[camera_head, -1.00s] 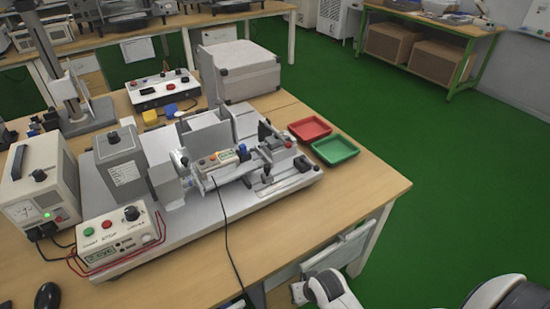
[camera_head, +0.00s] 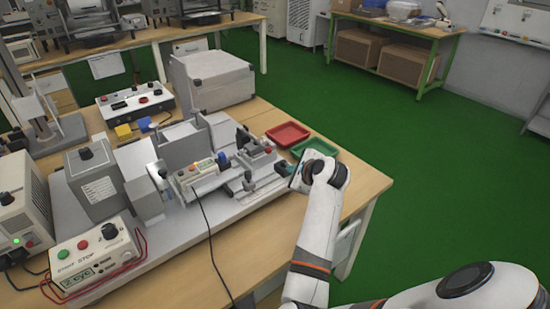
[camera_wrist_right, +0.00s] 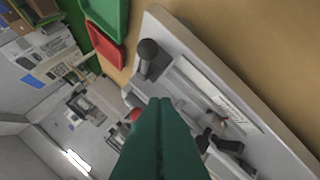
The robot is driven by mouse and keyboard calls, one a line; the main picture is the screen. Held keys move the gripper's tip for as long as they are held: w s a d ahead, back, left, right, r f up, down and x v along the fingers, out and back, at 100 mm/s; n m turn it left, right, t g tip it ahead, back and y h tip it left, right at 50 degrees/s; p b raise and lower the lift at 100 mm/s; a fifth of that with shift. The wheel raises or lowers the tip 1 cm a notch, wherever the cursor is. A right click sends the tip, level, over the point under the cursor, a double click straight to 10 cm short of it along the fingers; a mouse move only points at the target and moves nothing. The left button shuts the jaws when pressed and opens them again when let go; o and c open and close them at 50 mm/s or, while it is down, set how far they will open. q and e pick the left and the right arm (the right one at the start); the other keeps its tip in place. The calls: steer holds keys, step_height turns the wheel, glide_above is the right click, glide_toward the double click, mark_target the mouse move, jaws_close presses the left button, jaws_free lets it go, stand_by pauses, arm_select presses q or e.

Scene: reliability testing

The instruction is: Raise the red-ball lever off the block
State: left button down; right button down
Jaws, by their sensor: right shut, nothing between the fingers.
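The test machine (camera_head: 226,208) lies along the table on a pale base plate. A small red ball (camera_head: 268,150) shows at its right end, near a dark knob (camera_head: 281,167). In the right wrist view the red ball (camera_wrist_right: 135,115) shows just left of the green fingers, partly hidden by them. The lever's arm and what it rests on cannot be made out. A dark knob on a grey block (camera_wrist_right: 154,62) stands beyond the fingertips. My right gripper (camera_head: 294,178) is at the machine's right end; its fingers (camera_wrist_right: 160,101) are shut and empty. My left gripper is not in view.
A red tray (camera_head: 288,133) and a green tray (camera_head: 322,146) lie behind the machine's right end. A grey case (camera_head: 212,82) stands at the back. A black cable (camera_head: 211,240) runs down the table front. Bare wood (camera_head: 255,245) lies in front.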

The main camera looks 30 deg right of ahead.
steer(key=w+r+m, duration=0.1)
steer(key=m, duration=0.1)
steer(key=w+r+m+t, duration=0.1)
steer(key=m, duration=0.1)
steer(key=shift+w+d, duration=0.1)
steer(key=shift+d, duration=0.2)
steer(key=x, duration=1)
steer(key=shift+a+b, duration=0.15)
steer(key=shift+b, duration=0.15)
steer(key=shift+r, duration=0.15)
